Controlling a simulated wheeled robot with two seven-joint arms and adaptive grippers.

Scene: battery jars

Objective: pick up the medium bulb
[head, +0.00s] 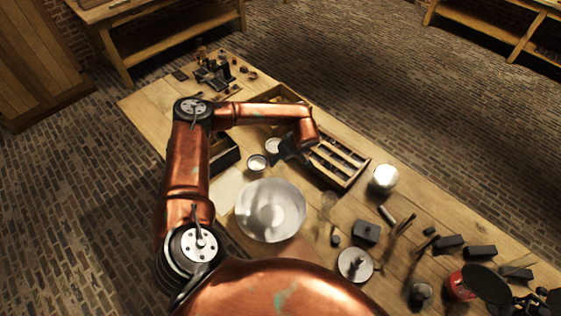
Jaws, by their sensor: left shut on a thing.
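My left gripper (290,152) is dark and hangs at the end of my copper arm, over the left edge of the compartmented wooden tray (352,181). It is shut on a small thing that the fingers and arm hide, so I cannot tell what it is. A clear glass piece, perhaps a bulb (328,202), stands on the table right of the large pale bowl (270,210). I cannot make out its size class. I cannot pick out the medium bulb with certainty. My right gripper is not in view.
A shiny round jar (383,179) stands right of the tray. Dark blocks (367,232), a round plate (355,264) and a red container (459,287) crowd the table's near right. Small items (215,72) stand at the far end.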

